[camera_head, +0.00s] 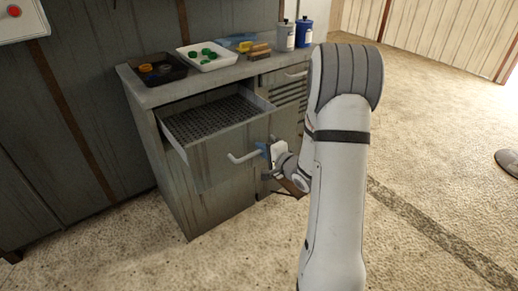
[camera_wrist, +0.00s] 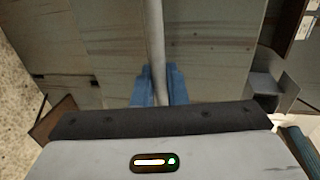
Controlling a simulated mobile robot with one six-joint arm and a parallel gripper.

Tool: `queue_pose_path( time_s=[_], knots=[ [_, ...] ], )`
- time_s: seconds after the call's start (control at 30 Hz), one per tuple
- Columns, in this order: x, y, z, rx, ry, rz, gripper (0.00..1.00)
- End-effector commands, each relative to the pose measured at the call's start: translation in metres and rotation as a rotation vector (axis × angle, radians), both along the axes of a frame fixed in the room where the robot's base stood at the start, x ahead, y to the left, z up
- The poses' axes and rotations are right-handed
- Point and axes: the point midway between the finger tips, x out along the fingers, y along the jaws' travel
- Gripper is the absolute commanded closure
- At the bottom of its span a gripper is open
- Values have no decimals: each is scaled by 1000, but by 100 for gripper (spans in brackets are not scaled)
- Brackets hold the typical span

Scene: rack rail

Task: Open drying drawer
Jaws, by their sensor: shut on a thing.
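The drying drawer (camera_head: 212,160) is a grey drawer in the left half of the cabinet, with a dark perforated rack (camera_head: 215,120) inside. It stands pulled out, and its inside shows from above. Its light bar handle (camera_head: 243,157) is on the front face. My gripper (camera_head: 268,152) is at the right part of this handle, its blue fingers shut around the bar. In the wrist view the handle (camera_wrist: 155,45) runs down between the blue fingertips of my gripper (camera_wrist: 160,86). The grip contact itself is partly hidden by my gripper.
The cabinet top (camera_head: 155,95) holds a black tray (camera_head: 160,70), a white tray (camera_head: 207,57) with green pieces, and white and blue containers (camera_head: 304,33) at the right. A slatted panel (camera_head: 290,92) is right of the drawer. The floor in front is clear.

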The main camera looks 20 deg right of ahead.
Motion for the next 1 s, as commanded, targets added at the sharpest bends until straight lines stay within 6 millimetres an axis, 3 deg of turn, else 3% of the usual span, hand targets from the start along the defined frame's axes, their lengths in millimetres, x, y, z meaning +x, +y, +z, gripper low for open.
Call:
queue_pose_path(
  time_s=[0.17,0.2,0.4,0.67,1.0],
  knots=[
    [2,-3,0,0,-1,-11,100],
    [2,-3,0,-1,-1,-10,85],
    [2,0,0,0,-1,-3,70],
    [-1,0,1,0,-1,0,70],
    [-50,-16,13,1,-1,-3,70]
  ],
)
